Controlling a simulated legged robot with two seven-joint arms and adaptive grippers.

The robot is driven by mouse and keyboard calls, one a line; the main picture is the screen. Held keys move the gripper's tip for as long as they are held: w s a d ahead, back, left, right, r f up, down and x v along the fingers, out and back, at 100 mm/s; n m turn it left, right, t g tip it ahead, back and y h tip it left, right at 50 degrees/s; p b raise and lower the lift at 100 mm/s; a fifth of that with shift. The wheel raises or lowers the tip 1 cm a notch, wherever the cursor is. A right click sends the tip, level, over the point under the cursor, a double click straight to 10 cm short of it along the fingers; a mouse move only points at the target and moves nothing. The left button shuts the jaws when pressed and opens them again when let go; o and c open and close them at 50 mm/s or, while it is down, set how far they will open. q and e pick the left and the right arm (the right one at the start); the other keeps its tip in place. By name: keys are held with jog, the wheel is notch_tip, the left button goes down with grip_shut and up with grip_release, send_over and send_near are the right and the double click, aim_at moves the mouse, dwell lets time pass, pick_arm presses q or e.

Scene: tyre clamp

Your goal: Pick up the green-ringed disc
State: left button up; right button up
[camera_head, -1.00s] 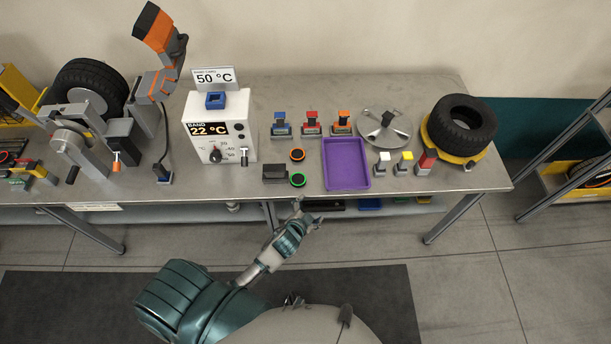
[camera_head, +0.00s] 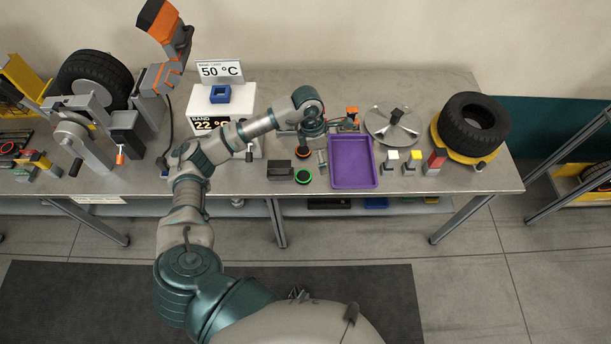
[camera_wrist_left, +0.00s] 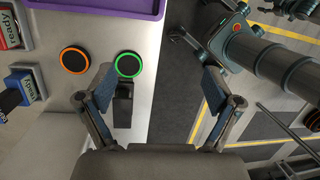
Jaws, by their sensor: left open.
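The green-ringed disc (camera_head: 303,176) is black with a bright green rim. It lies flat on the table near the front edge, just left of the purple tray. It also shows in the left wrist view (camera_wrist_left: 129,65), ahead of the fingers and left of the middle of their gap. My left gripper (camera_head: 312,151) is open and empty, above the table just behind the disc in the head view. Its two spread fingers (camera_wrist_left: 160,88) show in the left wrist view. My right gripper is not seen in the head view.
An orange-ringed disc (camera_head: 303,153) lies close behind the green one. A black block (camera_head: 280,171) stands to its left. The purple tray (camera_head: 353,183) is to the right. White and yellow-topped pieces stand beyond the tray. The table's front edge is close.

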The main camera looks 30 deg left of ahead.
pick_arm(q)
jog(key=a+r+y, duration=0.1)
jog(key=a+y, duration=0.2)
jog(key=a, duration=0.3)
send_over(304, 175)
jog(key=shift+n, duration=0.3)
jog(key=f, duration=1)
jog(key=shift+s+a+f, duration=0.25)
jog(key=shift+d+f+p, duration=0.3)
jog(key=shift+f, duration=0.15)
notch_tip(304, 175, down, 5)
jog(key=shift+w+r, duration=0.15)
jog(key=shift+r, duration=0.05)
jog(key=shift+a+f, duration=0.1)
jog(key=shift+f, duration=0.15)
jog(key=shift+a, duration=0.15)
jog(key=shift+d, duration=0.2)
jog(key=c, duration=1.1)
jog(key=shift+c, duration=0.6)
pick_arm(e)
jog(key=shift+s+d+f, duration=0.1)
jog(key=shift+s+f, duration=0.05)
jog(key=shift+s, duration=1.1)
